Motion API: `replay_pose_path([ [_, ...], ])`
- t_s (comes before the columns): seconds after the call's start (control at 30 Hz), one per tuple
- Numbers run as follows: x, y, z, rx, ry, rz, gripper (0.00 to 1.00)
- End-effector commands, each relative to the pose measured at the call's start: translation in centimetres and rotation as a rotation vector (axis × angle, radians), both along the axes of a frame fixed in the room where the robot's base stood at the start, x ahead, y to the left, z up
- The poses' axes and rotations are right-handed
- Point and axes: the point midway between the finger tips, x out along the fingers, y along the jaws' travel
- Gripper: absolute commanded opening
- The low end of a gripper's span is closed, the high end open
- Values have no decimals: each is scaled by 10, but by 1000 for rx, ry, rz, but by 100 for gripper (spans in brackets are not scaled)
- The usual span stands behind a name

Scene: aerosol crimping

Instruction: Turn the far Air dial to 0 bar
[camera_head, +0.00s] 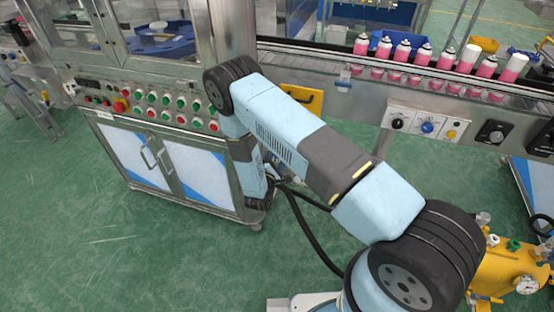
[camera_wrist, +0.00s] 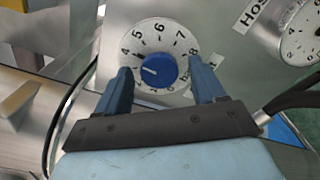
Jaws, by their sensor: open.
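In the wrist view a round white dial with a blue knob (camera_wrist: 160,70) is straight ahead, on a grey metal panel. Its scale shows numbers from about 4 to 8, with "bar" at lower right. A white mark on the knob points left, toward the part of the scale beside the left finger. My gripper (camera_wrist: 158,68) is open, with one blue finger on each side of the knob. Whether the fingers touch the knob or dial is unclear. In the head view this dial and my fingers are hidden behind my arm.
A second white dial (camera_wrist: 302,32), beside a label starting "HOS", is at right in the wrist view. A black cable runs on each side. In the head view, a blue-knobbed panel (camera_head: 427,127) is under the can conveyor (camera_head: 310,57); a yellow tank (camera_head: 508,272) stands at lower right.

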Motion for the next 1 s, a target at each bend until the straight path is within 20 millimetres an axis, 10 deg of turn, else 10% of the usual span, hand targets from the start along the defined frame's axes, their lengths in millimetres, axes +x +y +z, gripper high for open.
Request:
replay_pose_path([
  [0.17, 0, 0, 0, 0, 0, 0, 67],
  [0.73, -1, 0, 0, -1, 1, -1, 13],
  [1.0, -1, 0, -1, -28, 13, 1, 13],
])
